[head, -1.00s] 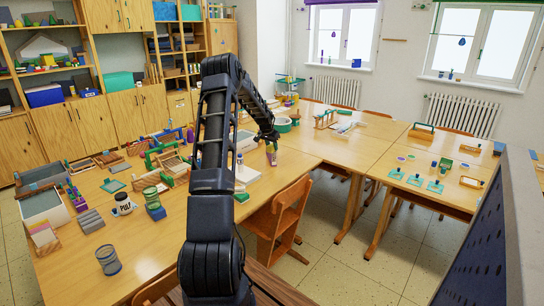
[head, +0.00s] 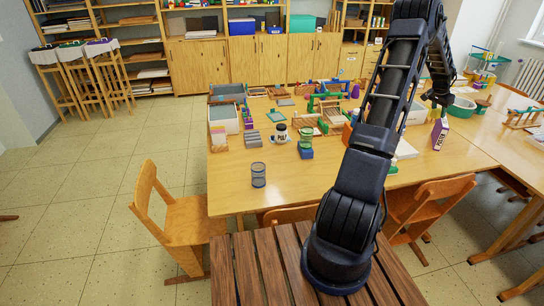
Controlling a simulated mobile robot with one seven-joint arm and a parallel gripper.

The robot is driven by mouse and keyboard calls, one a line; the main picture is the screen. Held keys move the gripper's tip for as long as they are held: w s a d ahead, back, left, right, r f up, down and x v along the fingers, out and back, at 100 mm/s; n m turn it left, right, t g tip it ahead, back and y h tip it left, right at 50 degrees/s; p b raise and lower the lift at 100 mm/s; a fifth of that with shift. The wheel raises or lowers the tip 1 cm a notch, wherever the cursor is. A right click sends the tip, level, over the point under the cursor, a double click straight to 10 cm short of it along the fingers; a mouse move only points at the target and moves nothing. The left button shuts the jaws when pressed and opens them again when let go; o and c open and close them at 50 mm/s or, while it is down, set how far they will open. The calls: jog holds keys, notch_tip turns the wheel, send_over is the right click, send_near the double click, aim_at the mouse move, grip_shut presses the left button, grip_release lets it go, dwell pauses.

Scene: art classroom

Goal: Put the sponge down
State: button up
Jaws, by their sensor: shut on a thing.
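My gripper (head: 439,103) hangs at the end of my arm at the right, over the far right part of the long wooden table (head: 236,192). It is small and dark in the head view. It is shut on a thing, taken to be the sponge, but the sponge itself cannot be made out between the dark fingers. A purple and white carton (head: 440,134) shows just below the gripper; whether they touch cannot be told.
A green tub (head: 462,106) is right of my gripper. A wire mesh cup (head: 258,174), a white jar (head: 281,134) and a blue box (head: 306,153) stand on the table. Bare tabletop lies around the cup. Chairs (head: 170,215) line the near side.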

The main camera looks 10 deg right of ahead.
jog(key=w+a+n+t, duration=0.1)
jog(key=w+a+n, duration=0.2)
jog(key=w+a, duration=1.3)
jog(key=n+t+y, duration=0.2)
jog(key=n+y, duration=0.1)
jog(key=n, duration=0.5)
send_over(272, 153)
jog(key=s, duration=0.2)
jog(key=f, duration=2.5)
jog(key=shift+w+a, duration=0.2)
jog(key=shift+a, duration=0.2)
jog(key=shift+f, duration=0.2)
jog(key=o, duration=1)
jog(key=shift+c, duration=0.2)
